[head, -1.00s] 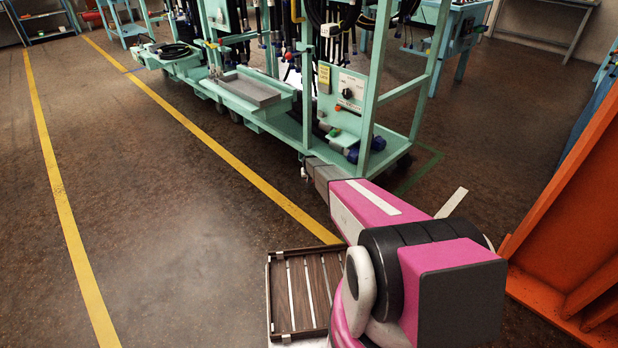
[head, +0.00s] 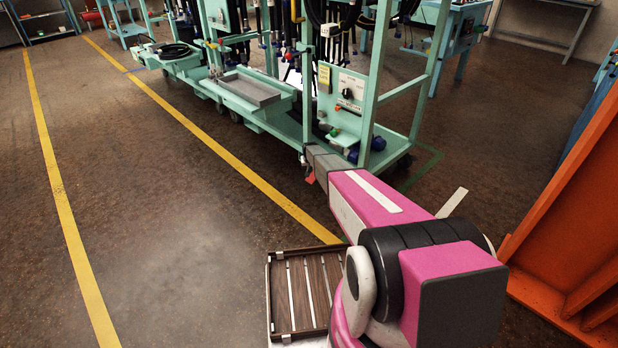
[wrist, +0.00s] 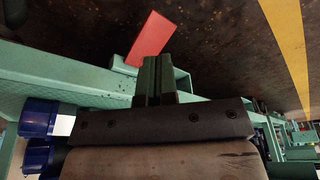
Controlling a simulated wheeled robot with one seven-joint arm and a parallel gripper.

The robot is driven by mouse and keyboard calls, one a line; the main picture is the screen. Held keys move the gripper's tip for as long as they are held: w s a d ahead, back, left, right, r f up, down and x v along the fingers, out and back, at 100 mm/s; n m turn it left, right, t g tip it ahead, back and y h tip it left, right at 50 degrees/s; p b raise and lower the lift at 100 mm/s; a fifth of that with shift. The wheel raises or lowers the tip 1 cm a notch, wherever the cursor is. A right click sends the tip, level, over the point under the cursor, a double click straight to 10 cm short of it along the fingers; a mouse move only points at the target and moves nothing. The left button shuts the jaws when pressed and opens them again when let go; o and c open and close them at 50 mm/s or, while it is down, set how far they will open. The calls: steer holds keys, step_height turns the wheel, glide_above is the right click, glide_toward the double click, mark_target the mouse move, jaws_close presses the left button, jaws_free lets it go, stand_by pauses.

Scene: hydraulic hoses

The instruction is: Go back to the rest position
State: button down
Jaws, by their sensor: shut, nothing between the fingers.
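My gripper (wrist: 157,78) shows in the wrist view with its two dark green fingers together and nothing between them. It is close to the light-green frame of the hose cart (wrist: 70,82). A flat red piece (wrist: 150,38) shows just beyond the fingertips; I cannot tell what it is fixed to. In the head view my pink and grey arm reaches forward to the near end of the cart (head: 285,125), and the fingers cannot be made out. A small red patch (head: 310,178) shows by the arm's far end.
Dark blue cylindrical parts (wrist: 38,118) are at the left of the wrist view. A grey tray (head: 248,87) sits on the cart. A slatted wooden board (head: 305,290) lies beside my arm's base. An orange structure (head: 570,210) stands at right. The floor at left is open.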

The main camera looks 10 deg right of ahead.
stand_by(0.3)
steer(key=s+r+g, duration=0.1)
steer(key=s+r, duration=1)
steer(key=s, duration=0.6)
steer(key=s+r+g, duration=0.1)
steer(key=s+r, duration=0.9)
steer(key=s, duration=0.7)
steer(key=s+r+n, duration=0.1)
steer(key=s+r, duration=1)
steer(key=s, duration=0.6)
steer(key=shift+s+d+r+g, duration=0.25)
steer(key=shift+s+r+g, duration=0.05)
steer(key=shift+s+g, duration=0.1)
